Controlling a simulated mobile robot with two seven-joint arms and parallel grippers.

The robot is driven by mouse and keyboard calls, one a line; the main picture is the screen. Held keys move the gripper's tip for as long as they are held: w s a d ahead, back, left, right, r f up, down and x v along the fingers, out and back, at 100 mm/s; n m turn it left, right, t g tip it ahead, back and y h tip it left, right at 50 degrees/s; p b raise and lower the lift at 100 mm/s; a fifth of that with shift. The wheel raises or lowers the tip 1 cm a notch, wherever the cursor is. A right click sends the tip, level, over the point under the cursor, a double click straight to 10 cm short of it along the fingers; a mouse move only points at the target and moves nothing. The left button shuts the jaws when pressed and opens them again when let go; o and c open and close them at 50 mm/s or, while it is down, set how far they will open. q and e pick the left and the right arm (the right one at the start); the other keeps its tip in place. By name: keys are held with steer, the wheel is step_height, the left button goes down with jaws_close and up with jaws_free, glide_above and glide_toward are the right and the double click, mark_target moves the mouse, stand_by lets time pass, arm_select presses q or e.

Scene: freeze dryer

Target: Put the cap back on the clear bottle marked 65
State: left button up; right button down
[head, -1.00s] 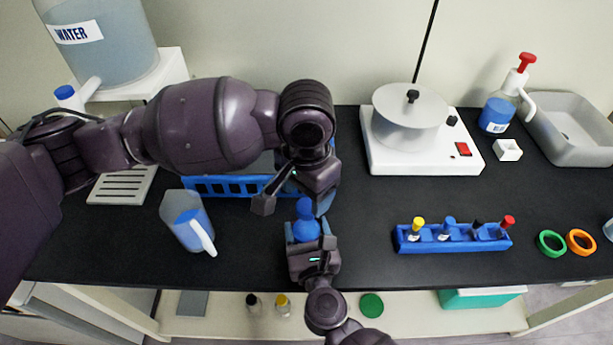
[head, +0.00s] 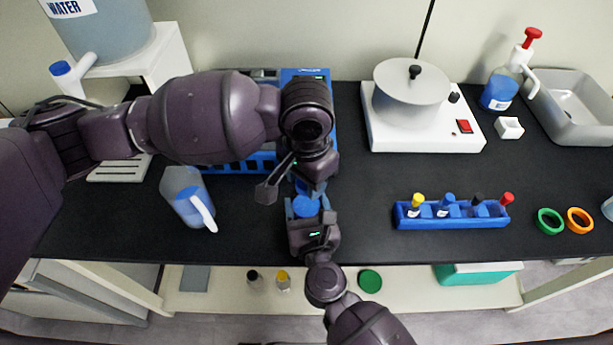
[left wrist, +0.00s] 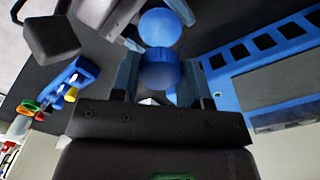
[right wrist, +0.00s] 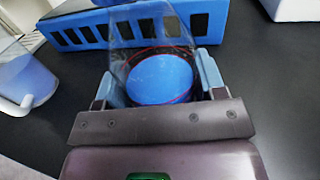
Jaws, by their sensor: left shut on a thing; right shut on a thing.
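My left gripper (head: 308,187) is shut on a small round blue cap (left wrist: 158,68), seen between its fingers in the left wrist view. My right gripper (head: 305,212), just in front of and below it, is shut on a clear bottle (right wrist: 135,55) with blue showing inside its outline. The bottle's blue part also shows in the head view (head: 305,207) and beyond the cap in the left wrist view (left wrist: 160,27). Both are above the black bench near its front. The marking 65 is not readable, and I cannot tell whether cap and bottle touch.
A blue rack (head: 240,165) stands behind my left arm. A blue vial holder (head: 450,218), green ring (head: 550,220) and orange ring (head: 580,220) lie right. A hotplate (head: 390,135) stands behind. Bench between is clear.

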arm_select(q)
steer(key=shift+c, duration=0.2)
steer(key=o, duration=1.1)
step_height(320, 180, up, 12)
arm_select(e)
steer(key=shift+c, duration=0.6)
jaws_free()
arm_select(q)
step_height(320, 180, down, 3)
steer(key=shift+w+r+b, duration=0.1)
steer(key=shift+r+b, duration=0.05)
steer(key=shift+b, duration=0.6)
arm_select(e)
steer(key=s, duration=0.3)
steer(key=s+d, duration=0.1)
steer(key=s, duration=0.2)
steer(key=s+d, duration=0.1)
steer(key=s, duration=0.2)
steer(key=shift+s, duration=0.8)
